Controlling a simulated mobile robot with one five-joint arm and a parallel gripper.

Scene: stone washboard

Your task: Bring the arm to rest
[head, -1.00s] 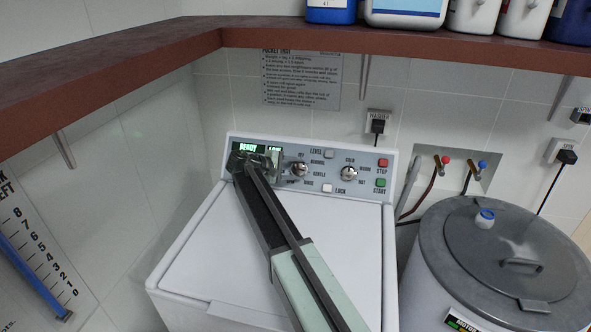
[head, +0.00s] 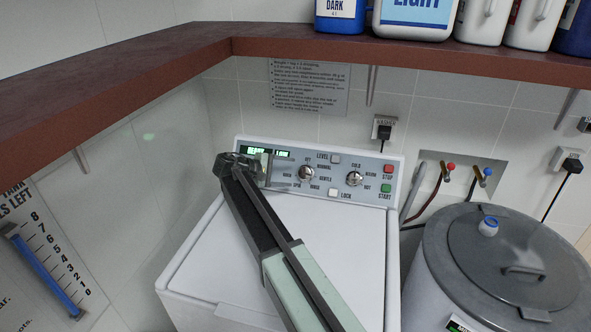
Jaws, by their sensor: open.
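My arm reaches in from the bottom of the head view, over the white lid of the washing machine (head: 330,240). My gripper (head: 276,176) is at the far end of the arm, in front of the left part of the control panel (head: 335,165). It is open, and I see nothing between its jaws. It partly covers the lit green display (head: 268,151). I cannot tell whether the gripper touches the panel. The left knob (head: 307,173) is just right of the jaws.
A brown shelf (head: 330,48) runs above, with several bottles such as a white jug (head: 415,15). A lidded grey drum (head: 505,260) stands right of the washer. Two taps (head: 465,175) are behind it. A blue level gauge (head: 45,265) is on the left wall.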

